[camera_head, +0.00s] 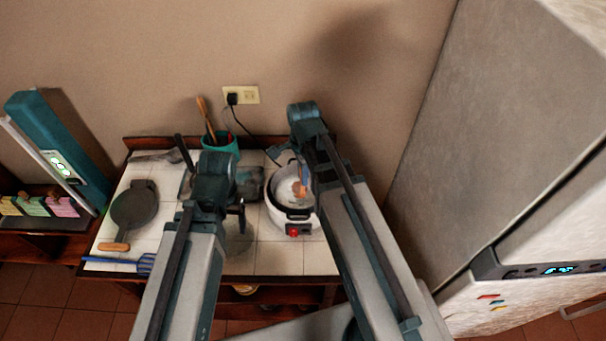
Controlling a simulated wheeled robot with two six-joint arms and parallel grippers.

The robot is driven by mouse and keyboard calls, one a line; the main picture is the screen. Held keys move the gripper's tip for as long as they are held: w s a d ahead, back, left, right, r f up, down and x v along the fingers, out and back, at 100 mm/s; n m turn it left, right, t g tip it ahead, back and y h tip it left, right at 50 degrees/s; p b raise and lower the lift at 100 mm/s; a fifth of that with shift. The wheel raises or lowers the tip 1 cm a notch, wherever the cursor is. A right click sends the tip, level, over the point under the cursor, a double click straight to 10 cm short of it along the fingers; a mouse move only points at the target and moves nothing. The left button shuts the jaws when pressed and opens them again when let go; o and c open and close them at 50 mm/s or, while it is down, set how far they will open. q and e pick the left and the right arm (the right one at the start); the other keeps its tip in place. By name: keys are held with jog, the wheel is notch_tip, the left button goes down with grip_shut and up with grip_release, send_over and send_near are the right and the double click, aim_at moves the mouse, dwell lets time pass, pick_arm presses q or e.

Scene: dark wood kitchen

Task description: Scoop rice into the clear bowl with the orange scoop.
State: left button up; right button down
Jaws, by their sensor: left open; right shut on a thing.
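A white rice cooker (280,214) stands open at the right of the tiled counter, with pale rice (284,186) inside. The orange scoop (300,188) is low in the pot, partly hidden by my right arm. My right gripper (303,174) is over the pot and shut on the scoop; its fingers are mostly hidden. My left gripper (239,214) is open to the left of the cooker. A faint round outline below it looks like the clear bowl (240,230); whether the fingers touch it I cannot tell.
A black round pan (134,208) and a blue slotted spatula (130,263) lie on the counter's left. A teal utensil pot (222,145) stands at the back, near a wall plug (233,98). A large grey fridge (480,130) is on the right.

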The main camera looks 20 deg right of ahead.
notch_tip(320, 180, down, 3)
jog(key=shift+r+b, duration=0.1)
jog(key=shift+b, duration=0.95)
jog(key=f+b, duration=0.1)
jog(key=w+f+b, duration=0.1)
jog(key=f+b, duration=0.1)
jog(key=shift+w+f, duration=0.1)
jog(key=shift+f, duration=0.05)
jog(key=shift+w+a, duration=0.1)
jog(key=shift+w, duration=0.65)
jog(key=r+p, duration=0.2)
jog(key=r, duration=0.1)
jog(key=shift+s+p, duration=0.25)
jog(key=shift+p, duration=0.15)
notch_tip(320, 180, up, 12)
jog(key=s+p, duration=0.1)
jog(key=p, duration=1.1)
